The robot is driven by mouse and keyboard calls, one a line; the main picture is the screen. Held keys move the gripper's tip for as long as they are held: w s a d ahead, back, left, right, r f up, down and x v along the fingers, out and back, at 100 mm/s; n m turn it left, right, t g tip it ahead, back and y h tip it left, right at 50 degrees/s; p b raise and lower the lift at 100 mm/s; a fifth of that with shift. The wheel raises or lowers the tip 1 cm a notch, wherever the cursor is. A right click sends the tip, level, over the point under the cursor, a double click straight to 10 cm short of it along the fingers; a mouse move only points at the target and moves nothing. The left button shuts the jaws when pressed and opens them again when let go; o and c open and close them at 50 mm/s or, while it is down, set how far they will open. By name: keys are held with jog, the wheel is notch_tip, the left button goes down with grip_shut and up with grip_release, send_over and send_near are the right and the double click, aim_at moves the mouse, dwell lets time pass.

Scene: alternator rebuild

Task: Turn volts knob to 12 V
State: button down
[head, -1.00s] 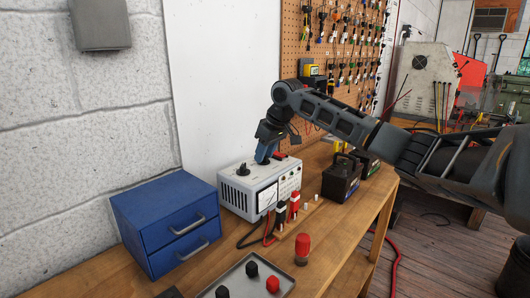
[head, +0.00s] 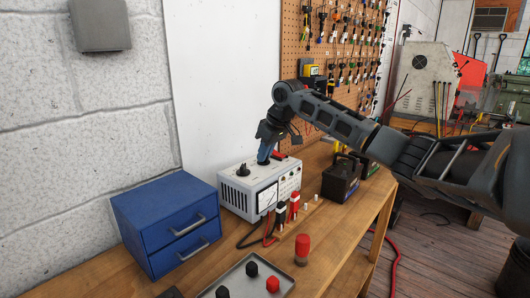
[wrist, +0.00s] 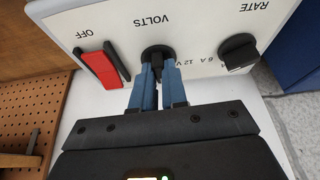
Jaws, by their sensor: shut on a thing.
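The white charger box (head: 238,193) stands on the wooden bench against the wall. My gripper (head: 264,158) reaches down onto its top from above. In the wrist view, the blue fingers of my gripper (wrist: 158,75) are shut on the black volts knob (wrist: 157,58), below the printed word VOLTS. The fingers hide part of the knob, and I cannot tell its setting. The black rate knob (wrist: 238,52) is to the right, and the red OFF switch (wrist: 102,67) is to the left.
A blue drawer cabinet (head: 169,215) stands left of the charger. Black and red clamps (head: 293,206) are in front of it. A red-capped cylinder (head: 302,246) and a grey tray (head: 232,279) with knobs are nearer. Black batteries (head: 341,178) stand to the right.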

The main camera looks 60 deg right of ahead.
jog(key=shift+r+n+y+p, duration=0.1)
jog(key=shift+n+y+p, duration=0.6)
jog(key=shift+n, duration=0.5)
jog(key=n, duration=0.2)
jog(key=shift+d+n+y, duration=0.1)
jog(key=shift+n+y, duration=0.3)
jog(key=n+y, duration=0.1)
jog(key=n, duration=0.2)
jog(key=shift+w+d, duration=0.1)
jog(key=shift+n+g+y+b, duration=0.5)
jog(key=shift+n+g+y, duration=0.1)
jog(key=shift+n, duration=1)
jog(key=c, duration=1.2)
grip_release()
jog(key=shift+o, duration=0.2)
jog(key=shift+d, duration=0.1)
jog(key=b+v, duration=0.1)
jog(key=v, duration=0.6)
jog(key=shift+r, duration=0.35)
jog(key=shift+d, duration=0.1)
